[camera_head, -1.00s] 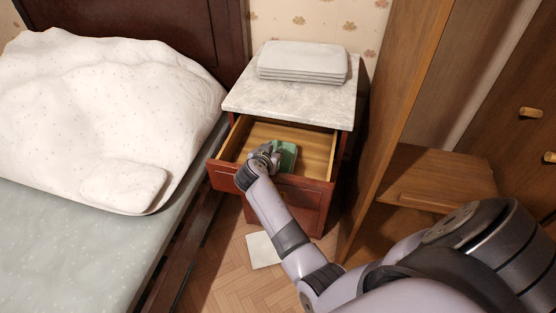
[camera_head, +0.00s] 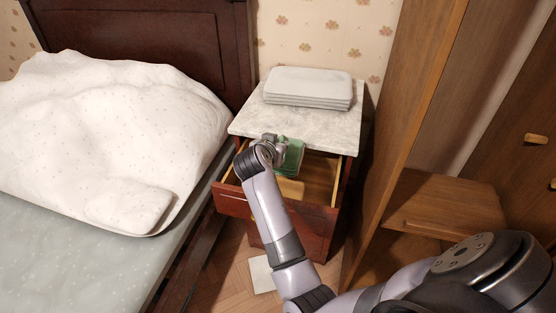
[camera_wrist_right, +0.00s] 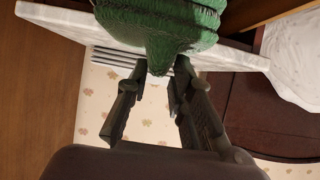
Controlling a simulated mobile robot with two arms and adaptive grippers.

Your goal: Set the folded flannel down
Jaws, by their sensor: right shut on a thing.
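The folded flannel (camera_head: 291,157) is green and shows in the head view just beyond my right gripper (camera_head: 279,144), over the open drawer near the nightstand top's front edge. My right gripper is shut on it. In the right wrist view the flannel (camera_wrist_right: 172,28) fills the top middle, ridged and layered, with a bunched part between the fingers (camera_wrist_right: 160,85). The marble nightstand top (camera_head: 300,125) lies behind it. I cannot tell whether the flannel touches the top. My left gripper is not in view.
The nightstand drawer (camera_head: 232,200) stands open below the gripper. The bed (camera_head: 60,240) is at left, a wooden cabinet (camera_head: 400,130) at right.

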